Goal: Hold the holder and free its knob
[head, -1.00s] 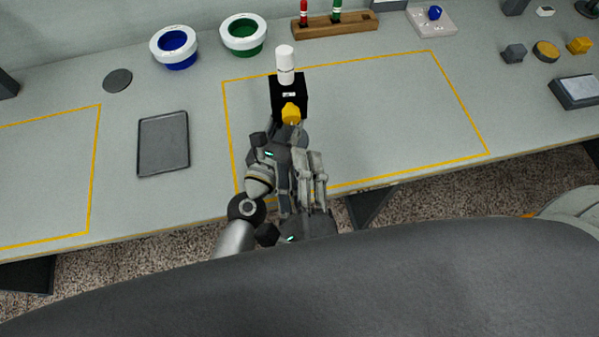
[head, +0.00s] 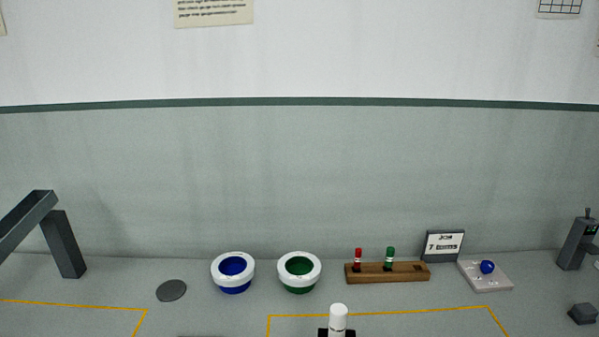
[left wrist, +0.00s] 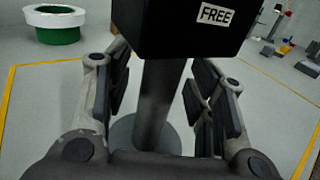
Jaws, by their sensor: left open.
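The holder's black box (left wrist: 195,25) with a "FREE" label fills the top of the left wrist view. Below it a dark grey post (left wrist: 157,95) runs down to a round base. My left gripper (left wrist: 160,85) is open, with one finger on each side of the post; gaps show between the post and both fingers. In the head view only the holder's white cylinder (head: 338,318) and a sliver of the black box show at the bottom edge. The yellow knob is hidden in both current views. My right gripper is out of view.
A blue-lined bowl (head: 233,271) and a green-lined bowl (head: 299,271) stand behind the holder. A wooden rack (head: 400,273) with red and green pegs, a small sign (head: 443,246) and a pale plate with a blue ball (head: 487,267) stand to the right.

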